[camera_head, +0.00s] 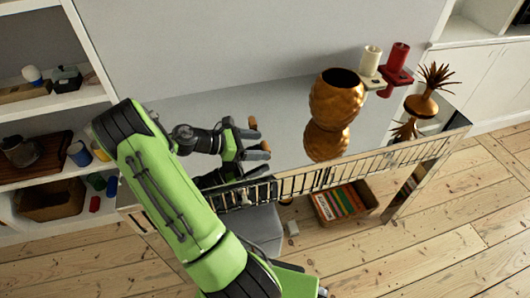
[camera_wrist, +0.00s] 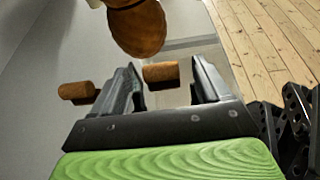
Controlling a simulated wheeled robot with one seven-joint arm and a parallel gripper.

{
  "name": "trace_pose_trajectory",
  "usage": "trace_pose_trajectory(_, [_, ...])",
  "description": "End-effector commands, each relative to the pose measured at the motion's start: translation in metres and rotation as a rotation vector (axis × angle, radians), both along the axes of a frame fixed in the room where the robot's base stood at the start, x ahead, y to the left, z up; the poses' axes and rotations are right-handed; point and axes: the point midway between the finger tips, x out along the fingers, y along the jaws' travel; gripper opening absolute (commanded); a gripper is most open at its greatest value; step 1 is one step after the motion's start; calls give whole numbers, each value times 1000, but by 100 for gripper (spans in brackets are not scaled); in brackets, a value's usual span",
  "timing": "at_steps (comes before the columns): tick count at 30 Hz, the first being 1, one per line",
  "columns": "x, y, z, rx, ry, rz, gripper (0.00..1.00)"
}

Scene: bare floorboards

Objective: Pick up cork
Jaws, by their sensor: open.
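A brown cork (camera_wrist: 160,72) shows in the wrist view between the two fingers of my gripper (camera_wrist: 166,66), with gaps beside it. A second cork-coloured cylinder (camera_wrist: 78,90) lies left of the left finger. I cannot tell whether one is a reflection in the shiny tabletop. In the head view, cork-brown pieces show at my gripper (camera_head: 258,143), one (camera_head: 252,122) by the upper fingertip and one (camera_head: 265,147) by the lower. My gripper is open over the left part of the table; contact with the cork cannot be seen.
Filled shelves (camera_head: 60,95) stand left. A book box (camera_head: 343,203) sits below. Tabletop between gripper and vase is clear.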

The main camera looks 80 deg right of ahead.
Motion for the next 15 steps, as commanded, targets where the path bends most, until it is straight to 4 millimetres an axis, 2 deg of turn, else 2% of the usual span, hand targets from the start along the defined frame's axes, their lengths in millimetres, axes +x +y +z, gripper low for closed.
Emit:
trace_pose_trajectory(1, [-8,-4,-8,2,0,-3,77])
trace_pose_trajectory(3, [-14,-8,-10,1,1,-1,77])
trace_pose_trajectory(10, [-16,-10,-9,1,2,2,77])
trace_pose_trajectory(15, [-16,-10,-8,1,2,2,52])
